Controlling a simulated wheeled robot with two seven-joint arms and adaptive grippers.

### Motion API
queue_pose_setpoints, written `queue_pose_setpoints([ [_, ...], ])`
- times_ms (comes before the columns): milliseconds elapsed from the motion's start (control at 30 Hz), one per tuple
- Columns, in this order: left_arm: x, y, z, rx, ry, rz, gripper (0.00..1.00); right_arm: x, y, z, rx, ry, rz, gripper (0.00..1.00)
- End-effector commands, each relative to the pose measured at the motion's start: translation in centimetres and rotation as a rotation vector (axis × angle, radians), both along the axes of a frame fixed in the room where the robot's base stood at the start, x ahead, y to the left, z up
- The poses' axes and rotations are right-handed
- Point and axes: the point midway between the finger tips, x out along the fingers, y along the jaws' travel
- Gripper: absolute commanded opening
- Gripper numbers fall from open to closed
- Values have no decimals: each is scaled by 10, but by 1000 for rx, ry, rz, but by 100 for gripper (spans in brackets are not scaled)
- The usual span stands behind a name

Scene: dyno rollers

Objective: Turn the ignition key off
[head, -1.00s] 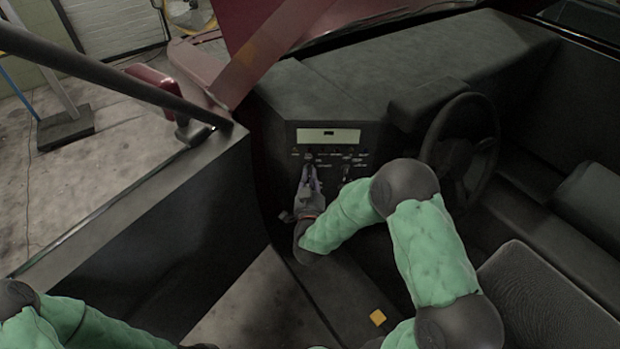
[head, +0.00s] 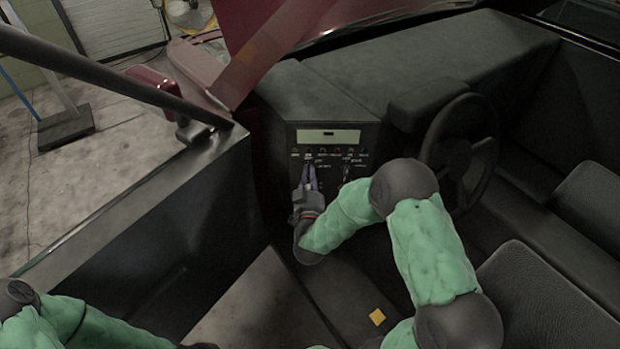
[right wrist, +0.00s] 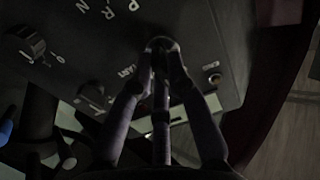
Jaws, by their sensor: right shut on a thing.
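The dark control panel (head: 329,151) stands left of the steering wheel, with a pale display and a row of small coloured lights. My right gripper (head: 310,170) reaches up to the left part of this panel. In the right wrist view, its fingers (right wrist: 161,68) are closed around the ignition key (right wrist: 162,43), which is dark and mostly hidden between the fingertips. The key's exact angle cannot be told. My left arm shows at the lower left of the head view, but its gripper is not visible.
A second switch (head: 346,172) sits right of my gripper on the panel. In the right wrist view, a dark knob (right wrist: 25,42) stands near the P R N lettering. The steering wheel (head: 460,152) is to the right.

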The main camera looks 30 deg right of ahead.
Motion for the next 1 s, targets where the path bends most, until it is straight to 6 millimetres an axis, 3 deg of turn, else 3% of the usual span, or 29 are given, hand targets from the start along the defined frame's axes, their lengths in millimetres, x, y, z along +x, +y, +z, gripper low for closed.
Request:
queue_pose_setpoints([
  [100, 0, 0, 0, 0, 0, 0, 0, -1, 1, -2, 0, 4, 1, 0],
  [133, 0, 0, 0, 0, 0, 0, 0, -1, 1, -2, 0, 4, 1, 25],
  [200, 0, 0, 0, 0, 0, 0, 0, -1, 1, -1, 1, 3, 1, 41],
  [667, 0, 0, 0, 0, 0, 0, 0, -8, 6, 0, 2, 1, 2, 41],
  [1000, 0, 0, 0, 0, 0, 0, 0, -62, 38, -1, 1, 3, 4, 41],
])
